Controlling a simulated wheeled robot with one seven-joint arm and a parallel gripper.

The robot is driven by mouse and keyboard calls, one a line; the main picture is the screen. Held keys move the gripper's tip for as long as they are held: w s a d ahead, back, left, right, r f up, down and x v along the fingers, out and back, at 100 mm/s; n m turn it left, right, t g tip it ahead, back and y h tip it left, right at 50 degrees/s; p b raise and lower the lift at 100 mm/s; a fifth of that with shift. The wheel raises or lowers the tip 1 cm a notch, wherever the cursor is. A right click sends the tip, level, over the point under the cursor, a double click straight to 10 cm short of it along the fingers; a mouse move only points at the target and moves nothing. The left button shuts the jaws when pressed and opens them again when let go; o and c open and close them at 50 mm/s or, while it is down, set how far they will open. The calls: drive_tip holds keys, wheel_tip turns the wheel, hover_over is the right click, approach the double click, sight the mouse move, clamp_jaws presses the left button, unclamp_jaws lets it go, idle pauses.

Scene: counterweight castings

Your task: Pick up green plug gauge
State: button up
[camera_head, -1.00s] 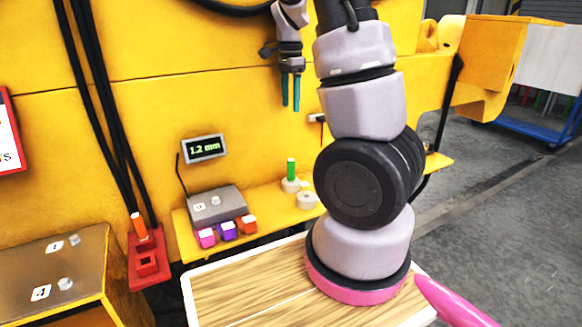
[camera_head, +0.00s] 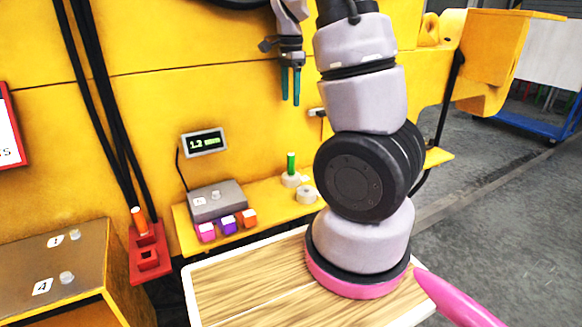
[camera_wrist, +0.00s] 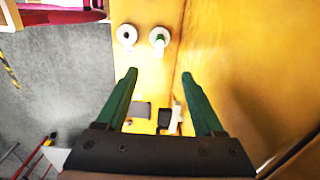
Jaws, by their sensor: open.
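The green plug gauge (camera_head: 291,163) stands upright in a pale round holder (camera_head: 291,181) on the yellow shelf. In the wrist view the green plug gauge (camera_wrist: 160,39) shows from above, in its white ring, beyond my fingertips and roughly between their lines. My gripper (camera_head: 290,86) hangs above the shelf, fingers pointing down, well clear of the gauge. In the wrist view my gripper (camera_wrist: 159,73) has its two green fingers spread apart with nothing between them.
An empty pale round holder (camera_head: 307,193) sits beside the gauge. A grey box with pink, purple and orange blocks (camera_head: 228,225) is on the yellow shelf (camera_head: 262,196) to the left, below a small display (camera_head: 204,143). A red rack (camera_head: 148,252) holds an orange piece (camera_head: 139,220). The yellow wall stands close behind.

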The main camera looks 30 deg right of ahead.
hover_over(291, 163)
drive_tip(key=d, duration=0.1)
drive_tip(key=f, duration=1.1)
drive_tip(key=shift+w+d+f, duration=0.15)
drive_tip(key=shift+w+f, duration=0.15)
drive_tip(key=shift+w, duration=0.1)
drive_tip(key=shift+w+a+f, duration=0.2)
drive_tip(key=shift+a+f, duration=0.1)
drive_tip(key=shift+f, duration=0.3)
wheel_tip(291, 163, down, 11)
drive_tip(key=shift+r, duration=0.2)
clamp_jaws()
